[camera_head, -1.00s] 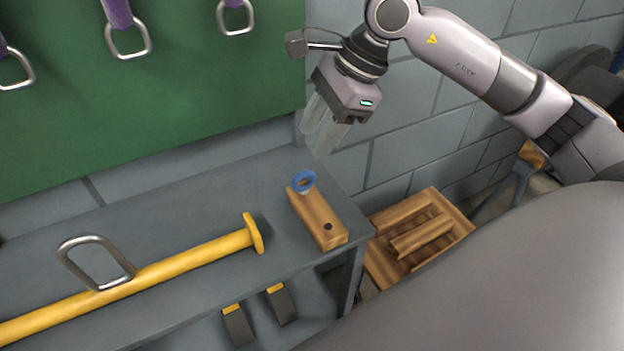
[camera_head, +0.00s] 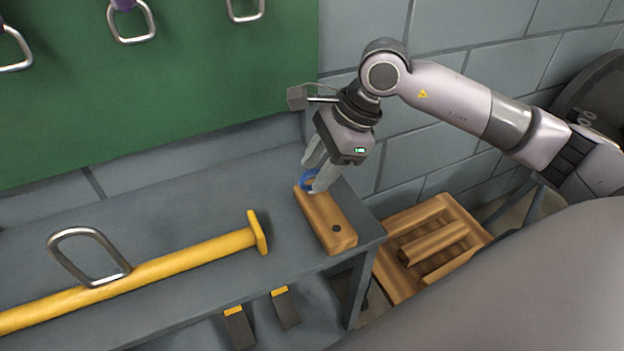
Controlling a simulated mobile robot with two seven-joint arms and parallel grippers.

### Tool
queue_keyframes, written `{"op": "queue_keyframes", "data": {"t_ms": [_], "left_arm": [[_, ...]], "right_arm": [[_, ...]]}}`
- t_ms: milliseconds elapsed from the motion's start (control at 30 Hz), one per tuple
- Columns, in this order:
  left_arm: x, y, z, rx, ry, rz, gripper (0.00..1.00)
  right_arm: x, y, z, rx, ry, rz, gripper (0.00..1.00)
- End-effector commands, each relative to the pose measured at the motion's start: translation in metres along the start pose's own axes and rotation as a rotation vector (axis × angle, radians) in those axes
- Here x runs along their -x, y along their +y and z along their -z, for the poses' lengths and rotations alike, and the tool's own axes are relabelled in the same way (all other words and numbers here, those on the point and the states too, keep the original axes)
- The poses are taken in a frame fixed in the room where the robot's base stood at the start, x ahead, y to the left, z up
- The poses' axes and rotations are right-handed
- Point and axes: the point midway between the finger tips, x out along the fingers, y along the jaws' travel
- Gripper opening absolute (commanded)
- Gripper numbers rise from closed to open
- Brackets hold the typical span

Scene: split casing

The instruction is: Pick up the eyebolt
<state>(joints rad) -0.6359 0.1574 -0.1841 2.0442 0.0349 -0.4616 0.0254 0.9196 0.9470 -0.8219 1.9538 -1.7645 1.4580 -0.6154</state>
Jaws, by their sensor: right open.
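The eyebolt's shank is hidden. My left gripper is not in view.
A yellow bar with a flanged end (camera_head: 195,258) and a metal loop (camera_head: 88,257) lie left of the block on the grey bench (camera_head: 225,195). A wooden crate (camera_head: 395,220) stands right of the bench. A green board (camera_head: 160,90) with hanging metal rings is behind.

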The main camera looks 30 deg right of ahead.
Motion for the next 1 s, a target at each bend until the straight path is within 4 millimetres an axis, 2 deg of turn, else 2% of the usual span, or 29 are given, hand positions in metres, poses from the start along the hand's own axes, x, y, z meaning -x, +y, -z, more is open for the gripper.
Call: {"op": "queue_keyframes", "data": {"t_ms": [67, 100, 167, 200, 233, 733, 867, 1000], "left_arm": [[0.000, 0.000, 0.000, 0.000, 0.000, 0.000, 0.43], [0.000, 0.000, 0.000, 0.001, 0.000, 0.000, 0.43], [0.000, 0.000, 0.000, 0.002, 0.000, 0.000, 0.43], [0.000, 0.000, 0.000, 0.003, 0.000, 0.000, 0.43], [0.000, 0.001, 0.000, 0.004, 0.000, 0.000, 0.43], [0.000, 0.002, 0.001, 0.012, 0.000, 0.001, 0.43], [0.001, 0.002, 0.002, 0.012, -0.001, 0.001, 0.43], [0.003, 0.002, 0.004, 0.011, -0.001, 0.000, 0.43]], "right_arm": [[0.000, 0.000, 0.000, 0.000, 0.000, 0.000, 0.44], [0.000, 0.000, 0.000, 0.000, 0.000, 0.000, 0.40], [0.000, 0.000, 0.000, 0.000, 0.000, 0.000, 0.21], [0.000, 0.000, 0.000, 0.000, 0.000, 0.000, 0.08], [0.000, 0.000, 0.000, 0.000, 0.000, 0.000, 0.00], [0.005, -0.002, -0.002, 0.001, -0.002, 0.004, 0.00], [0.017, -0.005, -0.007, 0.002, -0.003, 0.007, 0.00], [0.042, -0.010, -0.018, 0.002, -0.005, 0.010, 0.00]]}}
